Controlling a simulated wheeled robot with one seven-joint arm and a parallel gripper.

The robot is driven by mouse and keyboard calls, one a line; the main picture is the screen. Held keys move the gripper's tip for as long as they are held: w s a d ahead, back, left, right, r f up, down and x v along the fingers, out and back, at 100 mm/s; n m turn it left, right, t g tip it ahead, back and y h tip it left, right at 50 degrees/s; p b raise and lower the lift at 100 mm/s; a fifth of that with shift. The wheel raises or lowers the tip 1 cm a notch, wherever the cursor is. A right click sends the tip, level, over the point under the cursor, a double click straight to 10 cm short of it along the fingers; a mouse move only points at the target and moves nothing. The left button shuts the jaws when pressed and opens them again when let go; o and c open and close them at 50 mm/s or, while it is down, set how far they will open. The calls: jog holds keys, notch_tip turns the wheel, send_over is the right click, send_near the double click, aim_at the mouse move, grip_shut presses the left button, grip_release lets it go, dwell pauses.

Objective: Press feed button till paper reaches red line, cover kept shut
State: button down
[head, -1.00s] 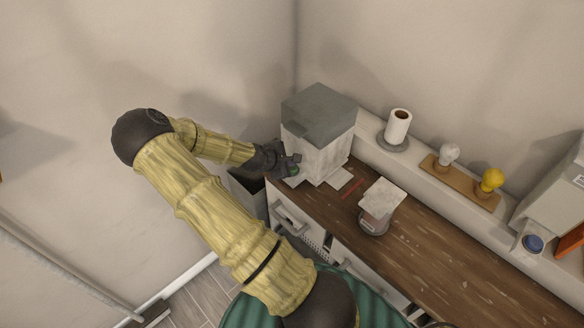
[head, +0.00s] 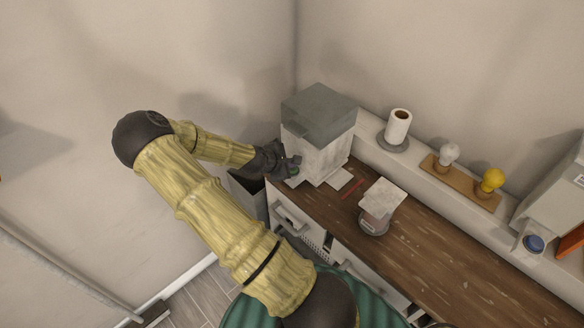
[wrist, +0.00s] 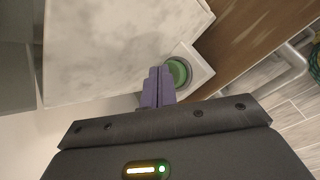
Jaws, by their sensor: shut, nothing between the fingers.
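The printer (head: 322,152) is a pale marbled box at the back corner of the wooden counter. Its grey cover (head: 318,112) is shut on top. A pale strip of paper (head: 339,179) sticks out at its base, short of the red line (head: 353,188) on the counter. The round green feed button (wrist: 179,71) sits on a white block at the printer's side. My gripper (wrist: 160,72) is shut and empty, its purple fingertips at the button's left edge; I cannot tell whether they touch it. In the head view my gripper (head: 291,164) partly hides the button.
A holder with a pale card (head: 384,197) stands on the counter (head: 450,258) right of the red line. On the ledge behind are a paper roll (head: 398,127) and a wooden stand with white and yellow knobs (head: 492,181). A wall is close on the left.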

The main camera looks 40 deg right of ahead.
aim_at(310, 149)
dwell(0.5)
jog(key=shift+r+p, duration=0.7)
jog(key=shift+r, duration=0.05)
jog(key=shift+r+p, duration=2.1)
jog(key=shift+r, duration=0.45)
